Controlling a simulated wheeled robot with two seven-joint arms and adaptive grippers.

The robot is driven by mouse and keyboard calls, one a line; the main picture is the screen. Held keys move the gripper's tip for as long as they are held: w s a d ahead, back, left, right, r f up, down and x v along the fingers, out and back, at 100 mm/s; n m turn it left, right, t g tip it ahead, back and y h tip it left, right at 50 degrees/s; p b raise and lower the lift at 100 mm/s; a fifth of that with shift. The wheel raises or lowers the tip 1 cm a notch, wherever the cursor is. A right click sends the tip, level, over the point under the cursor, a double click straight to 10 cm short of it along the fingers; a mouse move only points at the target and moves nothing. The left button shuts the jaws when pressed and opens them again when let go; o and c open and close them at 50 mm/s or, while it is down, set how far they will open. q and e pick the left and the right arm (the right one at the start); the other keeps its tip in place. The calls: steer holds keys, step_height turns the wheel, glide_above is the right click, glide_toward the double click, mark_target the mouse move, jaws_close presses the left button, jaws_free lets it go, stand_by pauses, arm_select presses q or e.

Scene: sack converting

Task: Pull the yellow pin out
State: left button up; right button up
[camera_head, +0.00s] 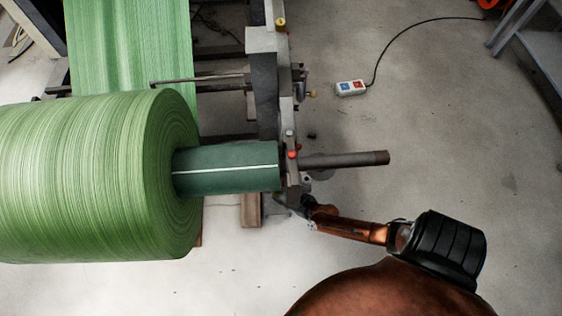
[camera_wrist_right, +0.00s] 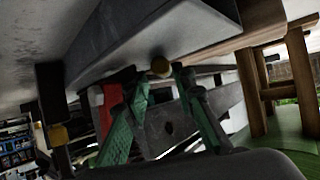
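My right gripper (camera_head: 283,199) reaches in from the lower right to the machine frame, below the red knob (camera_head: 292,154); its fingertips are small and partly hidden in the head view. In the right wrist view its two green fingers (camera_wrist_right: 162,76) stand apart. In the head view this pin is hidden, though a yellow knob (camera_head: 280,22) shows higher on the frame. My left gripper is out of view.
A large green roll (camera_head: 90,175) on a dark green core (camera_head: 228,168) fills the left. A shaft (camera_head: 350,159) sticks out to the right of the frame (camera_head: 264,85). A power strip (camera_head: 351,88) lies on the floor. The floor at right is mostly clear.

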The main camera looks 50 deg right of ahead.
steer(key=shift+o, duration=1.1)
steer(key=shift+s, duration=0.1)
steer(key=shift+s+r, duration=0.1)
steer(key=shift+s, duration=0.15)
steer(key=v, duration=1.1)
steer(key=shift+s+r, duration=0.1)
steer(key=shift+s, duration=0.05)
